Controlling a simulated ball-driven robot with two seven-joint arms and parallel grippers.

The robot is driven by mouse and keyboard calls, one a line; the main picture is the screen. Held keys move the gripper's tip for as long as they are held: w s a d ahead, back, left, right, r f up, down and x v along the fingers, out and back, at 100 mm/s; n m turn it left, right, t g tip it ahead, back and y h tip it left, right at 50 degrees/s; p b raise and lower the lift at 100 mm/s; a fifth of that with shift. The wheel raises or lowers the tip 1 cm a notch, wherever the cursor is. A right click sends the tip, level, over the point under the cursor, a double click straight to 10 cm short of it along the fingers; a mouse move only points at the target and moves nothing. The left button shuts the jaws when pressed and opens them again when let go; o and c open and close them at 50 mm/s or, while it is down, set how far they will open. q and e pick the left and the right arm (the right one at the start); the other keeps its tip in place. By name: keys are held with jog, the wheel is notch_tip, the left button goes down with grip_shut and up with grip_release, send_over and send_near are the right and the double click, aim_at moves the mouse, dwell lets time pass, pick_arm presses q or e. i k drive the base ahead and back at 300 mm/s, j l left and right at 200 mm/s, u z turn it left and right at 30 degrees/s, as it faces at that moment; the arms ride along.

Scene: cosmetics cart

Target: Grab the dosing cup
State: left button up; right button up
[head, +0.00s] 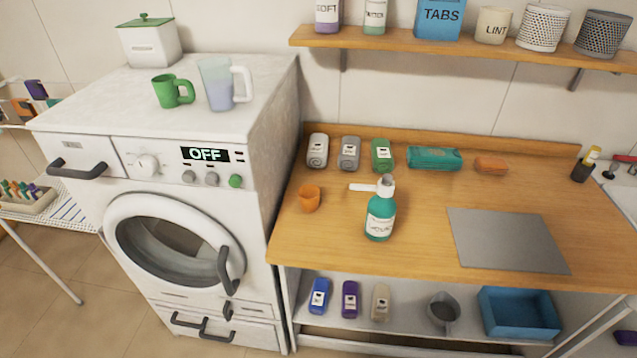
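A small orange cup (309,199), which looks like the dosing cup, stands upright on the wooden counter (420,215) near its left front edge. It is apart from the teal pump bottle (380,213) to its right. A green mug (172,91) and a clear measuring jug (222,85) with bluish contents stand on the washing machine. Neither of my grippers shows in the head view.
The washing machine (190,190) stands left of the counter, its display reading OFF. Several small bottles, a teal pack (434,158) and an orange soap-like bar (491,165) line the counter's back. A grey mat (508,240) lies right. Counter around the cup is clear.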

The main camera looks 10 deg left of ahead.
aim_at(309, 194)
jog(key=i+l, duration=0.35)
jog(key=l, duration=0.3)
jog(key=i+l+u, duration=0.1)
jog(key=i+l, duration=0.25)
jog(key=l, duration=0.25)
